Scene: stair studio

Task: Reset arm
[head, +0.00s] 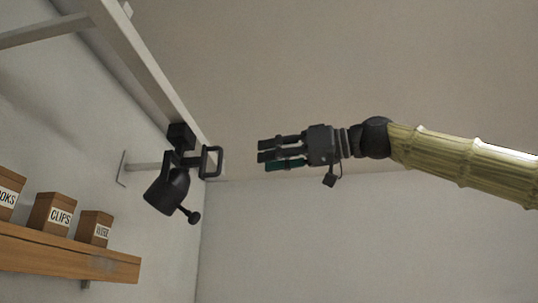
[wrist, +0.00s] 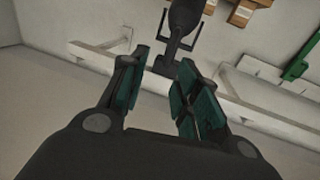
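My arm reaches in from the right in the head view, held level and raised near the ceiling. My gripper (head: 265,155) points left towards a black spotlight (head: 168,190) with a handle, with a clear gap between them in that view. In the wrist view my gripper (wrist: 162,62) is open, its teal-padded fingers apart with nothing between them. The spotlight (wrist: 184,16) shows beyond the fingertips there.
The spotlight hangs by a pale rail (head: 140,60) along the left wall. A green object (wrist: 302,58) shows at the wrist view's right. The space under my arm looks clear.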

